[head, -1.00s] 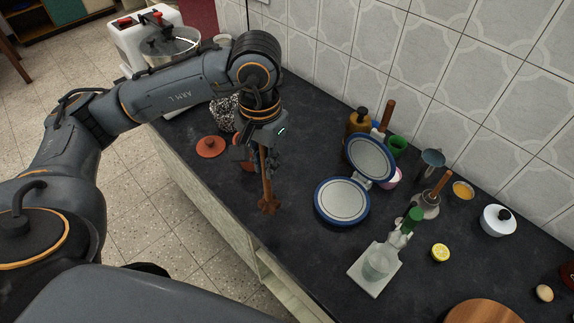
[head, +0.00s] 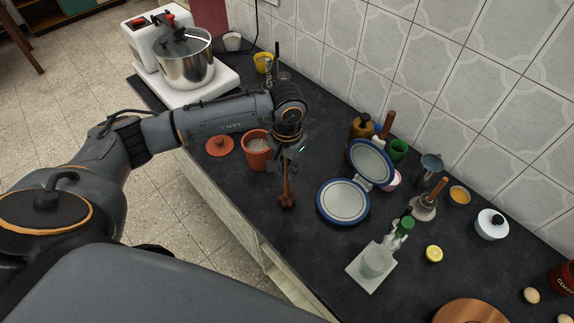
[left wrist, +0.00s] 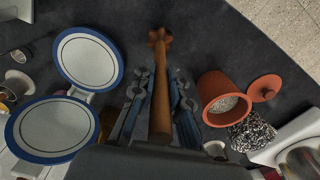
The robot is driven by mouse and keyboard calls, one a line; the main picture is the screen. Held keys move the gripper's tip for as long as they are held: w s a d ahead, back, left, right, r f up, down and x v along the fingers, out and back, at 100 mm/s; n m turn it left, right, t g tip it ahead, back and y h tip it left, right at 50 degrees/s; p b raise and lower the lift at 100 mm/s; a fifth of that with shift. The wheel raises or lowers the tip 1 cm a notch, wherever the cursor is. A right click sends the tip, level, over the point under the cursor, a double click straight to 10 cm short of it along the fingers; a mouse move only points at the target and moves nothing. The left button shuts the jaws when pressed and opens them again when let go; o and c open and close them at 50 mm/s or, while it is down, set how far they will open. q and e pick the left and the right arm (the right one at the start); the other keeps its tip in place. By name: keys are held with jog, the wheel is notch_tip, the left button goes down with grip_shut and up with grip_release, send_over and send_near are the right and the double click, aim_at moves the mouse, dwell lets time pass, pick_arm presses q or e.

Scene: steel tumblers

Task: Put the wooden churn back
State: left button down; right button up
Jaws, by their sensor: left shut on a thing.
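The wooden churn (head: 286,188) is a brown stick with a knobbed, star-like head. My left gripper (head: 290,160) is shut on its shaft, and the churn hangs head down in front of the wall-side things. In the left wrist view the churn (left wrist: 160,85) runs between the two fingers of my left gripper (left wrist: 160,95), its head toward the top of the picture. I cannot tell whether its head touches the counter. My right gripper is not in view.
A terracotta pot (head: 257,160) and its lid (head: 219,146) stand left of the churn. A blue-rimmed hinged pair of plates (head: 343,201) lies open to its right. Bottles and cups line the wall. The dark counter (head: 240,200) is clear before the churn.

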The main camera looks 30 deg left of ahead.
pick_arm(q)
jog(key=shift+f+b, duration=0.25)
jog(key=shift+b, duration=0.05)
jog(key=c, duration=1.5)
grip_release()
jog(key=shift+r, duration=0.1)
jog(key=shift+o, duration=0.9)
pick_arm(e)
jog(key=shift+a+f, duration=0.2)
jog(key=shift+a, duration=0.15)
pick_arm(q)
notch_tip(320, 180, up, 12)
jog(key=b, duration=0.4)
jog(key=shift+w+f, duration=0.1)
jog(key=shift+f, duration=0.15)
jog(key=shift+r, duration=0.45)
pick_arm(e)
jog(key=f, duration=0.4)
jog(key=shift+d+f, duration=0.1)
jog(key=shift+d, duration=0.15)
pick_arm(q)
jog(key=shift+f, duration=0.1)
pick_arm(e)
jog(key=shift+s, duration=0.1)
